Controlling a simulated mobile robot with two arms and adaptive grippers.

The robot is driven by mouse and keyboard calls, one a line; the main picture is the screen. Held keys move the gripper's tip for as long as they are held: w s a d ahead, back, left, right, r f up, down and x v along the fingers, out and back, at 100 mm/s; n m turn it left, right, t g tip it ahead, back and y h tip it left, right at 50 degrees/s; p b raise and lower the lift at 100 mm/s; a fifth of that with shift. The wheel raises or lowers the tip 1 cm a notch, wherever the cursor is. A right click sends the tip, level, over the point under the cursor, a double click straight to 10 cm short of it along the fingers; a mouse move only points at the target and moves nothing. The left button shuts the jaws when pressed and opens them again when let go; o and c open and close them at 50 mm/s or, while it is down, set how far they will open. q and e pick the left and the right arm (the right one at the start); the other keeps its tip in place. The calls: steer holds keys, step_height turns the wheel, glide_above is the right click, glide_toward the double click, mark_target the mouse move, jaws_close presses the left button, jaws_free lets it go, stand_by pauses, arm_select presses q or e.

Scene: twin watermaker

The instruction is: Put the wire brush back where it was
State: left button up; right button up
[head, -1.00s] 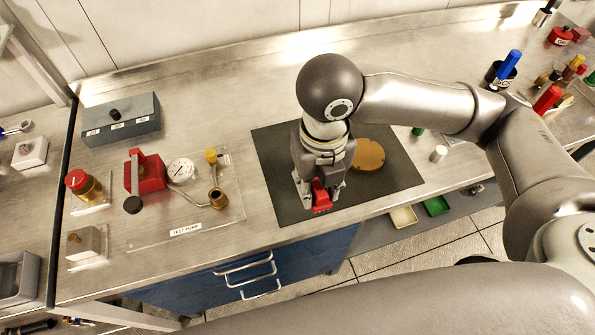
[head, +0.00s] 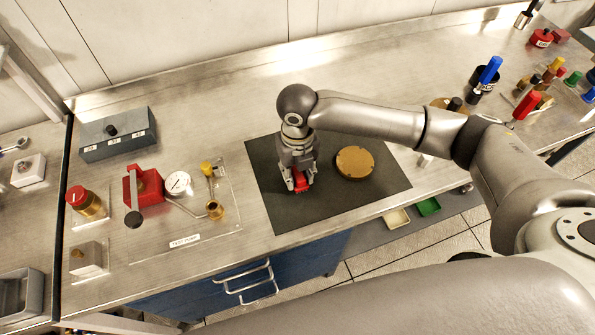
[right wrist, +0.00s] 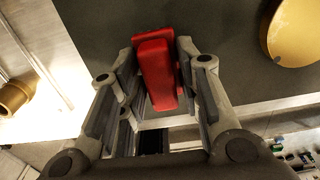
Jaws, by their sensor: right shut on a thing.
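My right gripper (head: 300,186) is over the left part of the dark mat (head: 330,205), pointing down. It is shut on a red piece (head: 302,181). In the right wrist view the red piece (right wrist: 157,72) is a blocky, tapered shape between the fingers (right wrist: 155,100). No bristles show on it, so I cannot tell whether it is the wire brush. I cannot tell whether it touches the mat. My left gripper is not in view.
A round brass disc (head: 355,162) lies on the mat, right of the gripper. A test pump (head: 150,186) with a gauge (head: 177,183) stands to the left. A grey box (head: 118,134) is behind it. Several tools, including a blue-handled one (head: 490,70), stand at the right.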

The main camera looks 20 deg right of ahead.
steer(key=shift+f, duration=0.4)
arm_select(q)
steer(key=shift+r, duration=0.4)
arm_select(e)
steer(key=shift+f, duration=0.25)
steer(key=shift+f, duration=0.2)
steer(key=o, duration=1)
steer(key=shift+r, duration=0.1)
arm_select(q)
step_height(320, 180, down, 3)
steer(key=b, duration=0.2)
steer(key=shift+b, duration=0.4)
arm_select(e)
step_height(320, 180, up, 12)
steer(key=shift+r, duration=0.15)
